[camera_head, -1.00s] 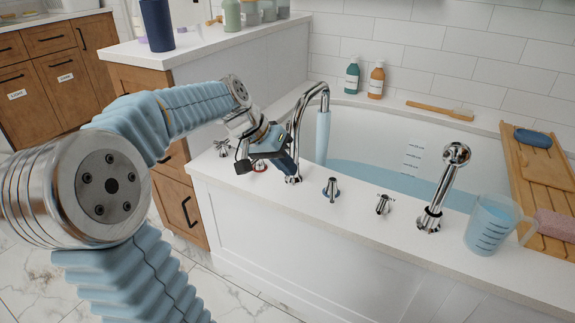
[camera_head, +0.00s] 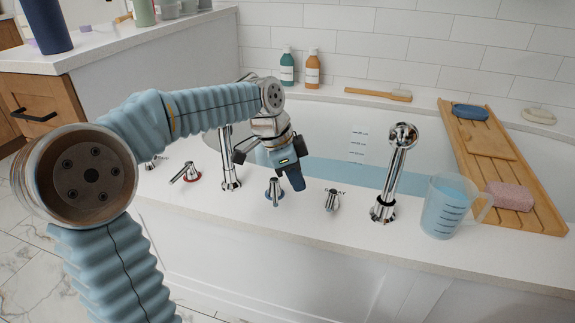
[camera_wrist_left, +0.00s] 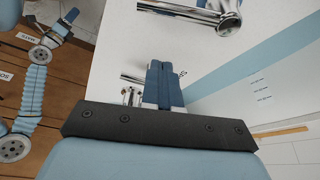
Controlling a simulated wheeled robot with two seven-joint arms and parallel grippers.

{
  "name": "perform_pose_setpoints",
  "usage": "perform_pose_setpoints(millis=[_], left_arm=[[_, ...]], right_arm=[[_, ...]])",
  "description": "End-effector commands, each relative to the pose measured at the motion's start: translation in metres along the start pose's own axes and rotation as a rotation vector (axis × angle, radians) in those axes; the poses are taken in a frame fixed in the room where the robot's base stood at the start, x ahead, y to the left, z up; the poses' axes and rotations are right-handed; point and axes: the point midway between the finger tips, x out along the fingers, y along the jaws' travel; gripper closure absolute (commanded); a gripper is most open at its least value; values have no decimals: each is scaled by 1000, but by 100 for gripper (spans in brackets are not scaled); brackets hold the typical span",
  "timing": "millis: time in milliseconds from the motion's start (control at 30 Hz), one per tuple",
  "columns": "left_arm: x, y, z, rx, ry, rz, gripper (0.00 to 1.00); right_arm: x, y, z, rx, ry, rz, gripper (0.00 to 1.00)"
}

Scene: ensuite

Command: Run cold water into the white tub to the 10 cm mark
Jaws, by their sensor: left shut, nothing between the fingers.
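The white tub (camera_head: 440,160) holds blue water (camera_head: 350,174). Dark level marks (camera_head: 357,147) show on its inner wall above the water; their figures are too small to read. The chrome spout (camera_head: 228,165) stands on the front ledge, its upper part behind my arm. The red-ringed tap handle (camera_head: 184,173) sticks out leftward. The blue-ringed handle (camera_head: 274,191) is just left of my left gripper (camera_head: 296,184), which is shut and empty, pointing down; contact is unclear. Its shut blue fingers (camera_wrist_left: 165,78) show in the wrist view.
Another chrome handle (camera_head: 332,200), a hand shower (camera_head: 394,175) and a clear measuring jug (camera_head: 446,207) stand farther right on the ledge. A wooden bath tray (camera_head: 490,145) crosses the tub, with a pink sponge (camera_head: 510,196). Two bottles (camera_head: 312,70) stand at the back.

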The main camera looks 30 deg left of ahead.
Motion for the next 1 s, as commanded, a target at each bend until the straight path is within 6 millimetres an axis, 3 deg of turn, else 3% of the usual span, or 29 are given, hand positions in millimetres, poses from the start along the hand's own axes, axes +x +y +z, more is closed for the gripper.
perform_pose_setpoints(millis=[67, 200, 333, 767, 1000], left_arm=[[18, 1, 1, -1, -1, 3, 100], [9, 0, 25, -6, -1, -2, 100], [7, 0, 35, -4, 0, -2, 100], [5, 0, 40, 0, 1, 0, 100], [0, 1, 49, 177, 0, 69, 100]], right_arm=[[4, 1, 0, 0, -1, -1, 57], [5, 1, 0, 0, -1, -1, 57], [6, 1, 0, 0, -2, -2, 57], [6, 1, 0, -1, -2, -2, 57], [-7, -2, 0, 0, 0, 0, 57]])
